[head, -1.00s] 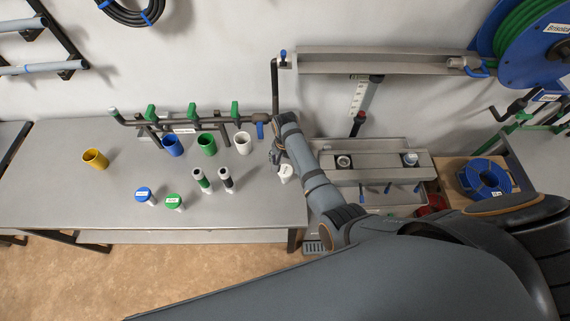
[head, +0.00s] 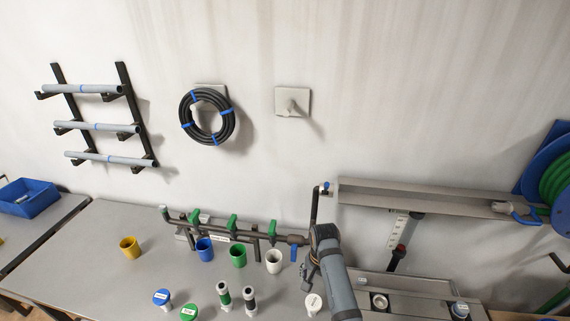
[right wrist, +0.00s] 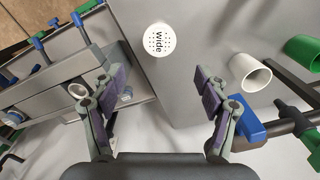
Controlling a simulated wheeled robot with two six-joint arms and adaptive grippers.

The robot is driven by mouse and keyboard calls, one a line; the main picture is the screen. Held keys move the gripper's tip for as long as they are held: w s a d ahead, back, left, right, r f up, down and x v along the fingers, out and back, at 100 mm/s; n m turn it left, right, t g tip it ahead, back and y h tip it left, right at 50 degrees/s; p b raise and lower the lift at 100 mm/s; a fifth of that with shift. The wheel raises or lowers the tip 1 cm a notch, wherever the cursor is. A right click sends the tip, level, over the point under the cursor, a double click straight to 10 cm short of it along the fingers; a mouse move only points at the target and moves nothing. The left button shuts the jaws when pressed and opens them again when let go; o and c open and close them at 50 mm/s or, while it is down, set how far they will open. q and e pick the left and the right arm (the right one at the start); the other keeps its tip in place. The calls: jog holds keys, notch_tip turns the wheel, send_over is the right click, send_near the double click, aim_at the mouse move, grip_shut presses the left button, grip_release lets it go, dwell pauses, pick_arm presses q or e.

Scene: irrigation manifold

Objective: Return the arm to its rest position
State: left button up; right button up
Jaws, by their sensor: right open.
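My right gripper (head: 308,272) is at the right end of the table, beside the manifold pipe and its blue valve handle (head: 294,254). In the right wrist view the gripper (right wrist: 160,82) is open, with nothing between its fingers. A round white cap marked "Wide" (right wrist: 159,39) stands on the table beyond the fingertips, apart from them. It also shows in the head view (head: 313,302), just below the gripper. My right arm comes up from the bottom edge of the head view. My left arm and gripper are not in view.
White (head: 274,262), green (head: 238,256), blue (head: 205,250) and yellow (head: 130,248) cups stand on the table (head: 90,265). Blue (head: 161,298) and green (head: 188,312) caps and two dark-banded cylinders are nearer. A grey rack (head: 417,293) lies right of the arm.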

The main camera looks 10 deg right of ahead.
jog(key=s+d+n+t, duration=0.2)
jog(key=s+d+n, duration=0.1)
jog(key=s+d, duration=0.6)
jog(key=s+r+n+t+h, duration=0.1)
jog(key=s+r+n, duration=0.2)
jog(key=s, duration=0.2)
jog(key=s+r+n+t, duration=0.1)
jog(key=s+r+n, duration=0.2)
jog(key=s, duration=0.2)
jog(key=s+d+f+g+b, duration=0.15)
jog(key=f+b, duration=0.25)
jog(key=f, duration=1.4)
jog(key=s+d+f+b, duration=0.2)
jog(key=f+b, duration=0.2)
jog(key=f, duration=1.4)
jog(key=s+f+m+g+b, duration=0.1)
jog(key=s+f+b, duration=0.4)
jog(key=s+f, duration=1.2)
notch_tip(320, 180, down, 2)
jog(key=shift+s+d+f, duration=0.1)
jog(key=shift+s+d, duration=0.2)
